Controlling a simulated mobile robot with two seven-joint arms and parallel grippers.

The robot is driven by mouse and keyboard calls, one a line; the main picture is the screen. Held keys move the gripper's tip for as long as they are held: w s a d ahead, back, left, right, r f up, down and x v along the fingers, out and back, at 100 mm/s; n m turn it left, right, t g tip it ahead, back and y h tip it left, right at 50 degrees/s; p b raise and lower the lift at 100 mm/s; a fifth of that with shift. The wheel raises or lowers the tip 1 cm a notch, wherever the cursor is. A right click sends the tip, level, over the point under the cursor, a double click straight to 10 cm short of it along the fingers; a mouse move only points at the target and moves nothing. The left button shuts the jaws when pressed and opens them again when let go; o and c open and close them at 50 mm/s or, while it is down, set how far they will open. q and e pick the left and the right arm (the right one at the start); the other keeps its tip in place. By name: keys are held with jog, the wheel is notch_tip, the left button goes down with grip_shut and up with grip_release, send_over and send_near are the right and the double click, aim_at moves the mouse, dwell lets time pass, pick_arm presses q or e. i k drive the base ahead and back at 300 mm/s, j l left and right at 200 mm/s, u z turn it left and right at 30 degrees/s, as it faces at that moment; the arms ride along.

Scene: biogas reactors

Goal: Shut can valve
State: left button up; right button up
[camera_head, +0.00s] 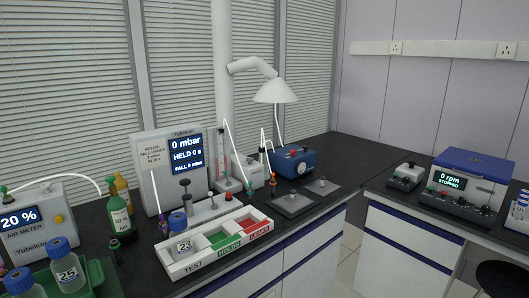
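A green can-like bottle (119,216) with a pale label stands on the bench between the air meter and the pressure panel. A small dark green knob (111,181) sits at its top; whether this valve is open or shut is too small to tell. Neither of my grippers is in view.
The air meter (35,225) reads 20 %, and the pressure panel (172,165) reads 0 mbar. A white tray (183,266) marked TEST, HOLDS, LEAKS holds a blue-capped bottle (183,238). Blue-capped bottles (66,270) stand front left. The far bench corner (335,150) is clear.

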aim_at(110, 180)
jog(key=u, duration=1.1)
